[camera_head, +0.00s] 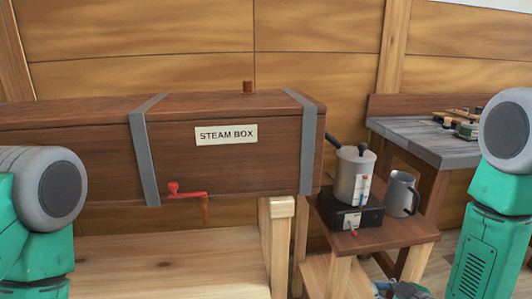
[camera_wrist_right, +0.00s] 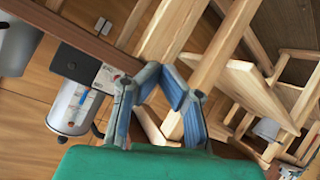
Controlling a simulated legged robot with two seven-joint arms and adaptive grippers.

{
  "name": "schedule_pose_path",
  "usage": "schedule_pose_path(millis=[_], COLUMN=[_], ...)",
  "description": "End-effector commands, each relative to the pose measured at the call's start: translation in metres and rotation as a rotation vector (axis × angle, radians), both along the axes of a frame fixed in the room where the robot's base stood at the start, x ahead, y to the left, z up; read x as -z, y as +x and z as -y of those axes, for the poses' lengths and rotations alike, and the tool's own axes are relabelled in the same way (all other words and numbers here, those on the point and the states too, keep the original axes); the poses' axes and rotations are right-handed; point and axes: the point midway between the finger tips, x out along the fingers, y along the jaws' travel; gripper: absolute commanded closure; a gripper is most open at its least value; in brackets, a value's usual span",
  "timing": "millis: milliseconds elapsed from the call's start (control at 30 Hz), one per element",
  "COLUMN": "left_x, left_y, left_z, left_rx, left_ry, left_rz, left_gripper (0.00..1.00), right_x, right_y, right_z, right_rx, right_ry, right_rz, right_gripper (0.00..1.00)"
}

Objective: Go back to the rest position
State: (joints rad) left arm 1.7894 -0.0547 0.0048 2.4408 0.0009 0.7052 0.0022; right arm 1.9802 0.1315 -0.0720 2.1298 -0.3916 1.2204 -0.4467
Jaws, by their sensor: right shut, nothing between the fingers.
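My right gripper (camera_head: 400,290) shows only in part at the bottom edge of the head view, low in front of the small wooden stand. In the right wrist view its two blue-grey fingers (camera_wrist_right: 162,72) bend together at the tips, shut with nothing held. Wooden frame parts lie beyond them. My green left arm enters at the left edge of the head view, and its gripper is out of frame. My right arm stands at the right edge.
The brown steam box (camera_head: 90,150) with a red valve handle (camera_head: 188,191) stands on a timber support. A small stand (camera_head: 400,232) holds a hotplate (camera_head: 346,213), a lidded pot (camera_head: 350,175) and a grey mug (camera_head: 400,195). A workbench (camera_head: 425,145) with tools is behind, at right.

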Motion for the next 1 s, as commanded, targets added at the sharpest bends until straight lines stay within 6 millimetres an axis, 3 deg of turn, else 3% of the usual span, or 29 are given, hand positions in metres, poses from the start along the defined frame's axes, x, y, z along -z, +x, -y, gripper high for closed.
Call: schedule_pose_path(millis=[33,100,200,300,400,500,633,1000], left_x=[0.0,0.0,0.0,0.0,0.0,0.0,0.0,0.0], left_y=[0.0,0.0,0.0,0.0,0.0,0.0,0.0,0.0], left_z=[0.0,0.0,0.0,0.0,0.0,0.0,0.0,0.0], left_rx=[0.0,0.0,0.0,0.0,0.0,0.0,0.0,0.0], left_ry=[0.0,0.0,0.0,0.0,0.0,0.0,0.0,0.0], left_rz=[0.0,0.0,0.0,0.0,0.0,0.0,0.0,0.0], left_gripper=[0.68,0.68,0.68,0.68,0.68,0.68,0.68,0.68], right_x=[0.027,0.059,0.093,0.113,0.121,0.123,0.123,0.122], right_y=[-0.03,-0.074,-0.142,-0.206,-0.256,-0.289,-0.307,-0.307], right_z=[-0.006,-0.011,-0.016,-0.016,-0.014,-0.013,-0.011,-0.012], right_rx=[0.036,0.108,0.223,0.337,0.433,0.502,0.539,0.541], right_ry=[0.022,0.049,0.072,0.077,0.069,0.06,0.053,0.052], right_rz=[-0.127,-0.304,-0.543,-0.745,-0.894,-0.987,-1.036,-1.036], right_gripper=[1.0,1.0,1.0,1.0,1.0,1.0,1.0,1.0])
